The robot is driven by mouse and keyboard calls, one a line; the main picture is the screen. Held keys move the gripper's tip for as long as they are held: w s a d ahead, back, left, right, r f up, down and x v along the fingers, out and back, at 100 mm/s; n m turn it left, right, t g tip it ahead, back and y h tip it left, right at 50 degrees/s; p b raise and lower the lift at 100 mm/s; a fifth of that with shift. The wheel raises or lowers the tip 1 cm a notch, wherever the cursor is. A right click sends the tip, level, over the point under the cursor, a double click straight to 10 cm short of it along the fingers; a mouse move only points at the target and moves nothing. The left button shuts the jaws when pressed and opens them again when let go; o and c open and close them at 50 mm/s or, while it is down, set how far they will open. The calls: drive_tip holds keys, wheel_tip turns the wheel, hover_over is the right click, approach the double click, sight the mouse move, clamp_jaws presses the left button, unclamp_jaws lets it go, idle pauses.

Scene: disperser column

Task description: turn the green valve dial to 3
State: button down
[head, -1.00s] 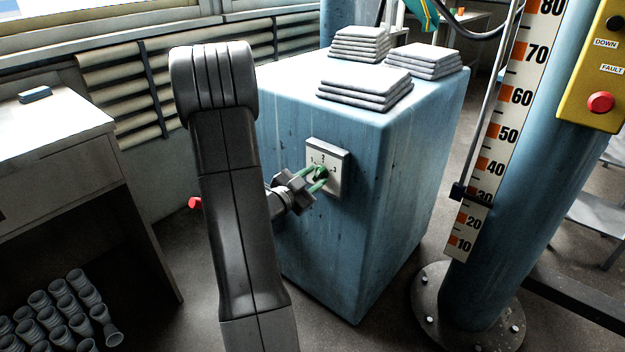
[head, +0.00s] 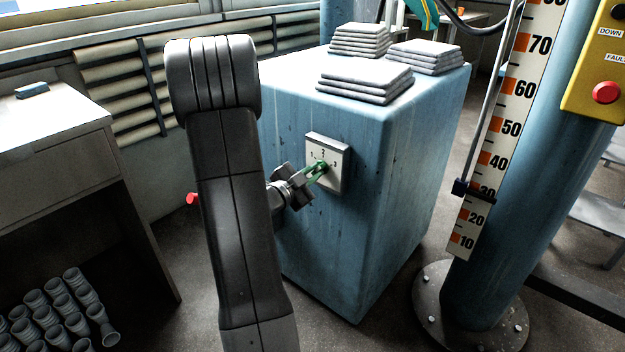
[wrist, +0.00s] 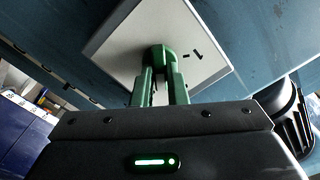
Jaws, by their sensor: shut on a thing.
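The green valve dial (head: 322,166) sits on a white plate (head: 337,165) marked 1, 2 and 3, on the side of a blue cabinet. My gripper (head: 317,173) reaches it from the left, and its green fingers are shut on the dial. In the wrist view the dial (wrist: 160,53) is held between the two fingers (wrist: 160,78), in front of the plate (wrist: 113,42). The mark 1 shows there to the right of the dial. The fingers partly cover the dial, and I cannot tell which number it points to.
Folded grey stacks (head: 365,82) lie on the blue cabinet (head: 365,230). A blue column (head: 510,200) with a number scale (head: 495,150) stands at right, with a yellow button box (head: 598,65). A desk (head: 60,140) stands at left above several grey cups (head: 60,310).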

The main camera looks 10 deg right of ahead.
drive_tip(key=shift+f+m+b, duration=0.15)
drive_tip(key=shift+m+b, duration=2.05)
drive_tip(key=shift+b, duration=0.25)
drive_tip(key=c, duration=1.4)
unclamp_jaws()
drive_tip(key=shift+c, duration=0.2)
drive_tip(key=p+v, duration=0.2)
drive_tip(key=v, duration=1.2)
drive_tip(key=shift+d, duration=0.1)
